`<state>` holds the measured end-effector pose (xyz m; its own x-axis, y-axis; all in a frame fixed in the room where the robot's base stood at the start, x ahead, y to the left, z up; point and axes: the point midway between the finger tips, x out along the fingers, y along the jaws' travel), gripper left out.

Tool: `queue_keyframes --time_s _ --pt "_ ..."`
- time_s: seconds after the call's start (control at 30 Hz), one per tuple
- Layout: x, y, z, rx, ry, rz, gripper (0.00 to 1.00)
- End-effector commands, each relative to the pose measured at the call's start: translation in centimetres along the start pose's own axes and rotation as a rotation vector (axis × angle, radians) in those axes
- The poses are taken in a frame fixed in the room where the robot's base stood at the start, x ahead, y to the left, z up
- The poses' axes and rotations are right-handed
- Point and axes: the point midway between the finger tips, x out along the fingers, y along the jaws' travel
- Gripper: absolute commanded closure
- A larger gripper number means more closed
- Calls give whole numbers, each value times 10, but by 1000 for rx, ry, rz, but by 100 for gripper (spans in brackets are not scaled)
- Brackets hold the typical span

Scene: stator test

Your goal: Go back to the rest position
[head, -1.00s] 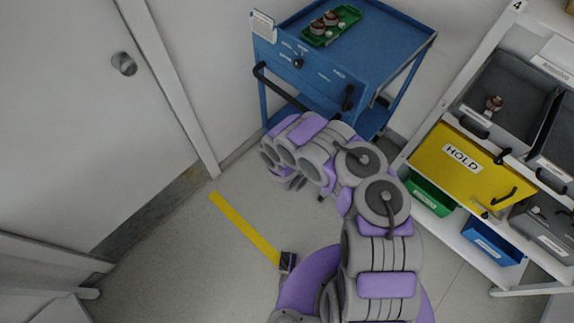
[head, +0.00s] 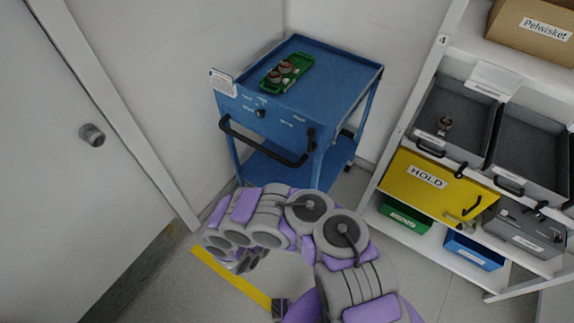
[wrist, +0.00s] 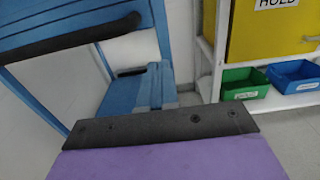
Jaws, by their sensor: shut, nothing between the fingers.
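My arm is folded in front of my body in the head view, with its purple and grey links below the blue cart. My gripper shows in the wrist view (wrist: 160,128) as a dark plate with a purple body below it. It is shut and empty. It points toward the blue cart's frame and lower shelf, and no contact with the cart shows. In the head view the fingertips are hard to make out among the arm links.
The blue cart (head: 335,82) holds a green tray (head: 287,73) with copper-coloured parts. At right stands a white shelf with grey bins (head: 455,105), a yellow HOLD panel (head: 430,185), and green and blue bins. A door (head: 60,190) is at left. Floor with a yellow strip (head: 230,275) lies below.

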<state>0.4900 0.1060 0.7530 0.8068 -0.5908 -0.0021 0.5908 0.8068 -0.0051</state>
Motion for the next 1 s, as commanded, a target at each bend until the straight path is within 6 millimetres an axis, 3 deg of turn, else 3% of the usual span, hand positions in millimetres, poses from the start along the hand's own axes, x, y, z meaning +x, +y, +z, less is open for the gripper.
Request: queue_keyframes --time_s 0.23,0.37,0.47,0.7,0.83,1.0 --pt "-1 2 1 -2 -6 -4 100" --pt "17 -4 21 9 -37 -51 100" --pt "44 -17 54 30 -86 -130 100" --pt "101 -73 150 120 -202 -391 100" --pt "116 -107 197 181 -247 -537 100" --pt "120 -152 252 272 -291 -725 100"
